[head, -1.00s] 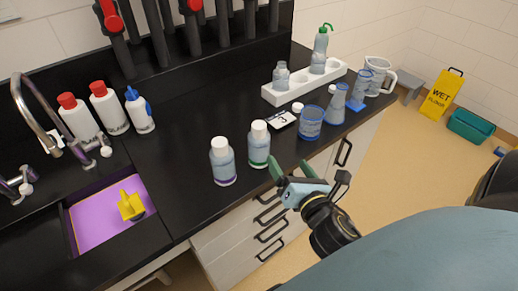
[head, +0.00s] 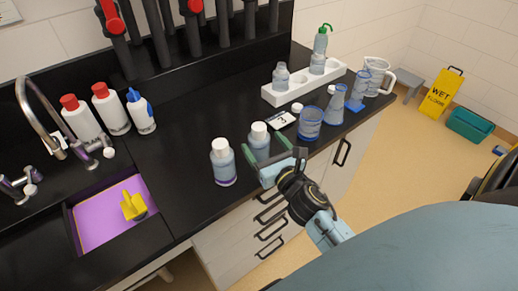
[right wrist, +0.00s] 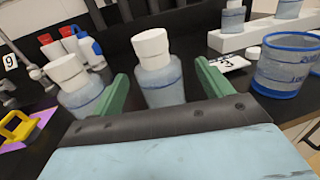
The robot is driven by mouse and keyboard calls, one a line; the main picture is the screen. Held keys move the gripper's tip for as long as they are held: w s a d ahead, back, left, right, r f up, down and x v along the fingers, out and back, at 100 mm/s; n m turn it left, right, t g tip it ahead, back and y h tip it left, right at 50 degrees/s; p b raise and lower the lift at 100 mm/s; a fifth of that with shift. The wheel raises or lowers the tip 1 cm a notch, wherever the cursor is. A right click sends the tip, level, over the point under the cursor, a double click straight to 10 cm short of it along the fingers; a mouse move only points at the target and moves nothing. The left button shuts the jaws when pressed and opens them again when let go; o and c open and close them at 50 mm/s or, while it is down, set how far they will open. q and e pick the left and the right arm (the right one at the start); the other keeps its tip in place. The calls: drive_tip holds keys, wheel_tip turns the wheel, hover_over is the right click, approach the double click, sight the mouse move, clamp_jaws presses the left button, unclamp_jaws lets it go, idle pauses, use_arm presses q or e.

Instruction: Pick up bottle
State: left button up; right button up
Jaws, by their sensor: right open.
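Two white-capped bottles stand upright near the front edge of the black counter. My right gripper (head: 272,158) is open, its green fingers to either side of the right-hand bottle (head: 260,138). In the right wrist view that bottle (right wrist: 159,75) shows between the open fingers (right wrist: 162,95), its lower part hidden behind the gripper. I cannot tell whether a finger touches it. The other bottle (head: 223,163), with a purple band near its base, stands just left; it also shows in the right wrist view (right wrist: 75,88). My left gripper is not in view.
A blue-rimmed beaker (head: 310,124), a flask (head: 337,102) and a number card (head: 281,119) are to the right. A white rack (head: 299,85) stands behind. A sink (head: 98,222) with a yellow object (head: 132,206) is at left. Red-capped bottles (head: 82,120) stand by the faucet.

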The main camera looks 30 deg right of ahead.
drive_tip(key=w, duration=0.5)
drive_tip(key=shift+d+f, duration=0.1)
drive_tip(key=shift+s, duration=0.1)
drive_tip(key=shift+c, duration=0.5)
drive_tip(key=c, duration=1.1)
